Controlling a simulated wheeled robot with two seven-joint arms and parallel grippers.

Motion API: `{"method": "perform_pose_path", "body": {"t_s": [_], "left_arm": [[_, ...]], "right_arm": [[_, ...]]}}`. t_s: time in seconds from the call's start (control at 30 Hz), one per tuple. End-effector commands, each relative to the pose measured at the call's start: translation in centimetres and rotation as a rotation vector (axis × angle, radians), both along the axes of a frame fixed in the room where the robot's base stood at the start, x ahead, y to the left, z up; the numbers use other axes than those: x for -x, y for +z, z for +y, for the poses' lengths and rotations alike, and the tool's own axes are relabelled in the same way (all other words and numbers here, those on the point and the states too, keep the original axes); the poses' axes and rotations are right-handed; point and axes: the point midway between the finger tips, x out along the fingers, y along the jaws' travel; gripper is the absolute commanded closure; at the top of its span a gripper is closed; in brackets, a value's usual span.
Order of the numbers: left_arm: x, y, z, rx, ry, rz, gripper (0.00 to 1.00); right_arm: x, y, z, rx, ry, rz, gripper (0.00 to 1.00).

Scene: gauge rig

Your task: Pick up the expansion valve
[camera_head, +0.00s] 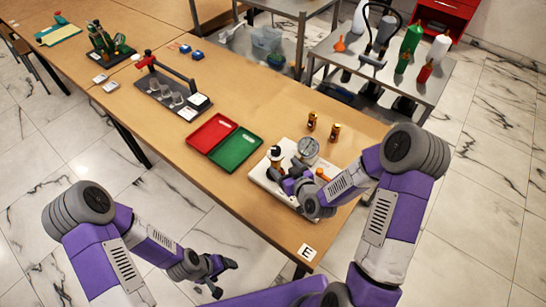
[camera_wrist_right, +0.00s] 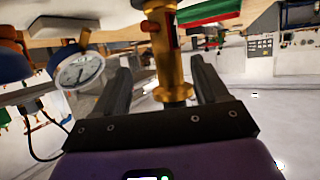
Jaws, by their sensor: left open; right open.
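A brass valve body with a red mark, which looks like the expansion valve (camera_wrist_right: 165,50), stands between the spread fingers of my right gripper (camera_wrist_right: 160,85) in the right wrist view. I cannot tell whether the fingers touch it. In the head view the black-topped valve (camera_head: 275,154) is at the left of the white rig plate (camera_head: 259,178), partly hidden by my right gripper (camera_head: 279,174), which is open. The round gauge (camera_head: 308,149) is beside it and also shows in the right wrist view (camera_wrist_right: 80,71). My left gripper (camera_head: 222,268) is open and empty, away from the table's front edge.
Two brass cylinders (camera_head: 312,120) (camera_head: 335,132) stand behind the rig. A red tray (camera_head: 212,132) and a green tray (camera_head: 236,149) lie to its left. An "E" card (camera_head: 307,252) is at the near table corner. Bare wood lies in front of the trays.

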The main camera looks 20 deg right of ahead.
Motion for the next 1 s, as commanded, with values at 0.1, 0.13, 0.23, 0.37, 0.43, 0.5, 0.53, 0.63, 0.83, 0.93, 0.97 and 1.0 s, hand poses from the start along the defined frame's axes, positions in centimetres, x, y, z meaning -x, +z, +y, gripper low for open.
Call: {"method": "perform_pose_path", "body": {"t_s": [0.1,0.13,0.23,0.37,0.43,0.5,0.53,0.63,0.83,0.93,0.97,1.0], "left_arm": [[0.0,0.0,0.0,0.0,0.0,0.001,0.22],[0.0,0.0,0.0,0.0,0.0,0.001,0.22],[0.0,-0.2,0.0,0.0,0.0,0.001,0.22],[0.0,-0.4,0.0,0.0,0.0,0.0,0.22],[0.0,-0.5,0.0,0.0,0.0,0.0,0.22],[0.0,-0.5,0.0,0.0,0.0,0.0,0.22],[0.0,-0.5,0.0,0.0,0.0,0.0,0.22],[0.0,-0.5,0.0,0.0,0.0,0.0,0.22],[0.0,-0.5,0.0,0.0,0.0,0.0,0.22],[0.0,-0.5,0.0,0.0,0.0,0.0,0.22],[0.0,-0.5,0.0,0.0,0.0,0.0,0.22],[0.0,-0.5,0.0,0.0,0.0,0.0,0.22]], "right_arm": [[-1.2,-0.5,0.5,-0.001,0.001,0.001,0.27],[-1.4,-0.7,0.6,-0.002,0.002,0.003,0.27],[-2.4,-1.4,1.2,-0.004,0.003,0.004,0.27],[-4.1,-2.3,1.9,-0.003,0.002,0.004,0.27],[-4.8,-2.6,2.0,-0.003,0.002,0.003,0.27],[-5.2,-2.8,2.1,-0.003,0.002,0.005,0.27],[-5.3,-2.8,2.2,-0.003,0.002,0.005,0.27],[-5.5,-2.8,2.2,-0.003,0.002,0.006,0.27],[-5.4,-2.8,2.1,-0.004,0.001,0.006,0.37],[-5.4,-2.8,2.1,-0.003,0.0,0.006,0.53],[-5.4,-2.8,2.1,-0.004,0.001,0.006,0.57],[-5.4,-2.8,2.1,-0.004,0.001,0.006,0.63]]}}
